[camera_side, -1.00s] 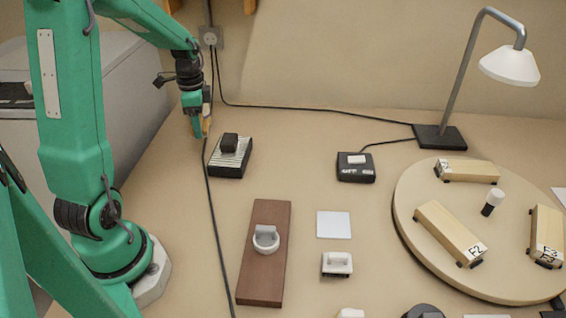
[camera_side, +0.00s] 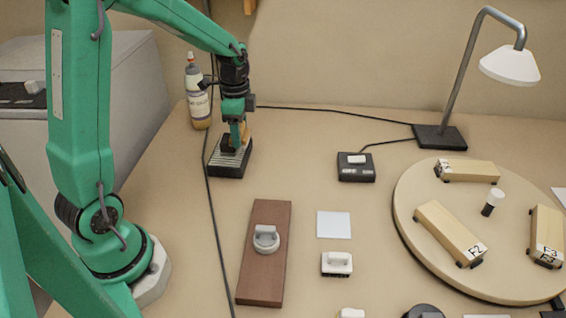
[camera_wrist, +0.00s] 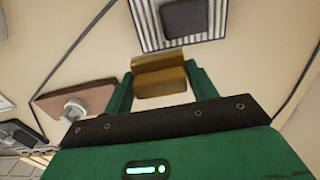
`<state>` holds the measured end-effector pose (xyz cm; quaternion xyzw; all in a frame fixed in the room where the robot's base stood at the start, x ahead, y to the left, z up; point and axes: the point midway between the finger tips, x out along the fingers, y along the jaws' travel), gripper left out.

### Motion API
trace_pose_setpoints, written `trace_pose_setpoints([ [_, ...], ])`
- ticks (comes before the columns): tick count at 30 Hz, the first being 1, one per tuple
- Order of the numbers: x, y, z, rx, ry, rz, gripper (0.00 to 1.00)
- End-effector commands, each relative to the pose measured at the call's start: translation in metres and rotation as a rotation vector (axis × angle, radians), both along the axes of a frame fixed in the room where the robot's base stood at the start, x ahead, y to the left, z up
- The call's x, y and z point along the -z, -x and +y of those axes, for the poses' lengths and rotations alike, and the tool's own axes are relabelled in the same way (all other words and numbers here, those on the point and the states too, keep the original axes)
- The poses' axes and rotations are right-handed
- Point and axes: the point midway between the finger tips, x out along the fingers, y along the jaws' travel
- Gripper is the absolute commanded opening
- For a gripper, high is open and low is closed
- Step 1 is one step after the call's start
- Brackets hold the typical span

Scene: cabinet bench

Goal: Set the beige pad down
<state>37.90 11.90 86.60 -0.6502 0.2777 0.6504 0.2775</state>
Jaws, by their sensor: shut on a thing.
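My gripper (camera_side: 238,138) is shut on the beige pad (camera_side: 246,134), which shows as a small tan piece at the fingertips. In the wrist view the pad (camera_wrist: 160,76) looks yellow-brown and sits between the two green fingers. In the side view the gripper and pad are over the black block with a striped top (camera_side: 227,168), overlapping its dark knob. I cannot tell whether the pad touches it. The wrist view shows the striped block (camera_wrist: 150,38) just beyond the pad, with a gap in the picture.
A bottle (camera_side: 199,110) stands behind, left of the gripper. A cable runs down the bench beside the striped block. A brown board (camera_side: 262,288) with a round white-grey piece, a pale square (camera_side: 334,225), a black switch box (camera_side: 356,174) and a round turntable (camera_side: 410,225) lie to the right.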

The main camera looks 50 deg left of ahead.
Motion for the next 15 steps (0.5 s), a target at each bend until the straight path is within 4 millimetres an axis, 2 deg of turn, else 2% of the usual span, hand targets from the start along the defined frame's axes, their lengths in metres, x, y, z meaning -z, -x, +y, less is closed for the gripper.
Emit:
trace_pose_setpoints([
  [1,0.000,-0.005,-0.014,0.033,0.000,0.000,0.35],
  [6,-0.001,-0.017,-0.056,0.122,-0.001,-0.001,0.35],
  [15,-0.001,-0.026,-0.134,0.279,0.000,0.000,0.35],
])
